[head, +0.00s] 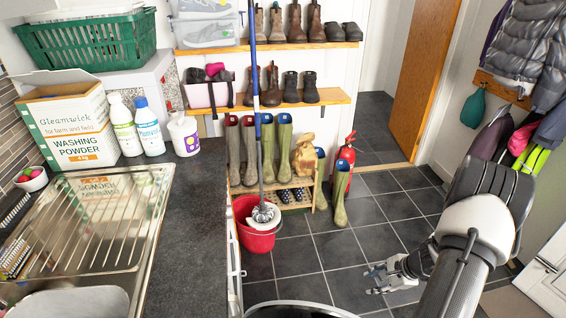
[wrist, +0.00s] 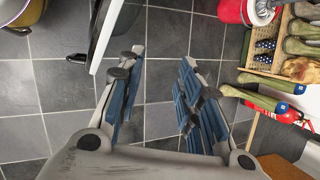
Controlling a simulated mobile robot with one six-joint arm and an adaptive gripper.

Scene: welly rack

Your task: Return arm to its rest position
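My gripper (head: 382,278) is low at the right in the head view, over the dark tiled floor and in front of the rack. My arm reaches down to it from the right edge. In the wrist view my gripper (wrist: 158,88) has its two blue-padded fingers spread apart. Only floor tiles show between them, so it is empty. The wooden welly rack (head: 290,200) holds several upright boots, among them green wellies (head: 284,150). A pair of green wellies (head: 341,200) stands on the floor at its right end, apart from my gripper.
A red fire extinguisher (head: 346,152) stands near the open door (head: 415,80). Coats (head: 520,60) hang on the right wall. The dark worktop (head: 190,230) and sink fill the left. Tiles around my gripper are clear.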

